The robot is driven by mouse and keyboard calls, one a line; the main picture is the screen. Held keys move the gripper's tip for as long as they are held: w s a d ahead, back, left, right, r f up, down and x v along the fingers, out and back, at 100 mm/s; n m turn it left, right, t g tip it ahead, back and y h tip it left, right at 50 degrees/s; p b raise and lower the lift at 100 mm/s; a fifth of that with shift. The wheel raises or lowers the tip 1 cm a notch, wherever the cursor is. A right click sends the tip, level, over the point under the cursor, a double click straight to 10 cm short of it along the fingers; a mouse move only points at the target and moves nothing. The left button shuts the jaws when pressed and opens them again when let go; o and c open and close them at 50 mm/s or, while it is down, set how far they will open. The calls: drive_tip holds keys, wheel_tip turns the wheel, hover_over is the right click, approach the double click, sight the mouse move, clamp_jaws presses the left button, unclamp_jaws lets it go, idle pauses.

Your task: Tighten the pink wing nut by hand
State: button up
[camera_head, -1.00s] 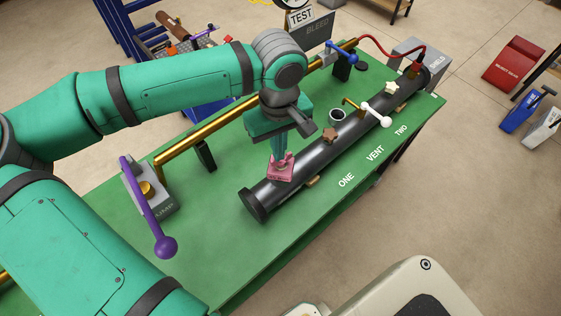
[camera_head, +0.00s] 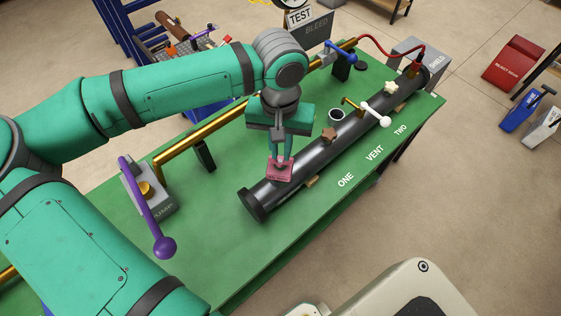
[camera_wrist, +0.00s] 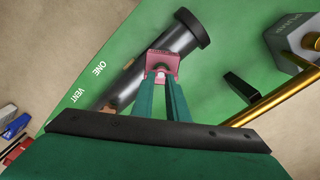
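The pink wing nut (camera_head: 280,171) sits on top of the black pipe (camera_head: 312,148), near its flanged front-left end. It has a square pink base; its wings are largely hidden by my fingers. My gripper (camera_head: 281,162) points down at it, with one finger on each side of its upper part. In the wrist view, the two green fingers (camera_wrist: 161,78) reach to the pink wing nut (camera_wrist: 161,62) with a narrow gap between them, and appear shut on it. The exact contact is partly hidden.
A brown star knob (camera_head: 329,134), a white-ended handle (camera_head: 377,114) and a cream knob (camera_head: 390,88) are farther along the pipe. A purple lever (camera_head: 148,210) rises from the grey pump at left. A brass pipe (camera_head: 200,135) runs behind. The green tabletop (camera_head: 235,262) is clear in front.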

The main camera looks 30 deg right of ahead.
drive_tip(key=shift+w+a+r, duration=0.15)
drive_tip(key=shift+a+r, duration=0.2)
drive_tip(key=shift+r, duration=2.6)
drive_tip(key=shift+d+r, duration=0.1)
wheel_tip(320, 180, up, 11)
drive_tip(key=shift+f, duration=0.2)
